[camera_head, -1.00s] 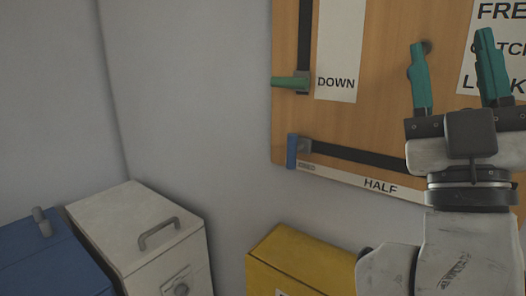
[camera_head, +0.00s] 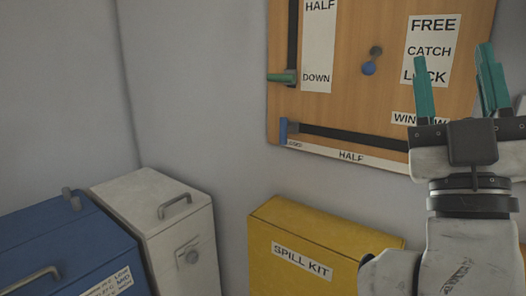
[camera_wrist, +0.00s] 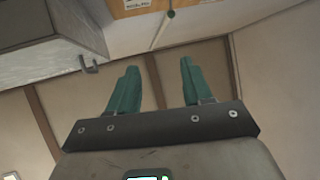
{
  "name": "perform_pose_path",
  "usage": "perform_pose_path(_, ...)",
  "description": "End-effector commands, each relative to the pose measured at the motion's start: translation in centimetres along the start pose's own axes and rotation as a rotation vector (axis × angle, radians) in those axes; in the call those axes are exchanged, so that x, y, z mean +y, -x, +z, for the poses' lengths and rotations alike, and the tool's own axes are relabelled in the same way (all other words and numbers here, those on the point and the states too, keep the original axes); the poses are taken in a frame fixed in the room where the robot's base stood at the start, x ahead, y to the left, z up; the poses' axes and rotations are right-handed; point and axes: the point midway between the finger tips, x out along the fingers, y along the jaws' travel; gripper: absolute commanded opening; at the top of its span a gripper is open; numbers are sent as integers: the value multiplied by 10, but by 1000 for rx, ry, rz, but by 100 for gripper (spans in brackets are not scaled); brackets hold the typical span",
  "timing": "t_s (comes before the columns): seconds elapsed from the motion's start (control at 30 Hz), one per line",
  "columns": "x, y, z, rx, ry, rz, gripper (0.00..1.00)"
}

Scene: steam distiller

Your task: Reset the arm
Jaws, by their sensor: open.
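My gripper (camera_head: 455,85) is at the right of the head view, raised with its two teal fingers pointing up. The fingers are apart with nothing between them. It appears in front of the lower right part of a wooden panel (camera_head: 340,45); how far it is from the panel I cannot tell. In the wrist view my gripper (camera_wrist: 157,85) is also open and empty, with ceiling-like beige panels beyond it.
The panel carries a green handle (camera_head: 282,77), a blue handle (camera_head: 284,130) and a blue knob (camera_head: 369,68). Below stand a yellow spill kit box (camera_head: 270,225), a white box (camera_head: 150,200) and a blue box (camera_head: 60,245). The grey wall (camera_head: 190,90) at left is bare.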

Motion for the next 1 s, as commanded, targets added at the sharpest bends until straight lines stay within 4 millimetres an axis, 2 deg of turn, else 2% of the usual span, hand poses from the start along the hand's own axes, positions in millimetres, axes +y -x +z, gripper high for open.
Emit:
perform_pose_path(0.33, -5, 36, 63, -198, -32, -21, 50)
perform_pose_path(0.47, -8, 62, 99, -319, -47, -35, 50)
perform_pose_path(0.57, -11, 88, 131, -431, -59, -50, 50)
perform_pose_path(0.67, -14, 129, 173, -586, -71, -75, 50)
perform_pose_path(0.8, -21, 204, 231, -841, -88, -123, 50)
perform_pose_path(0.97, -26, 297, 279, -1120, -100, -187, 50)
perform_pose_path(1.0, -27, 321, 288, -1190, -103, -205, 50)
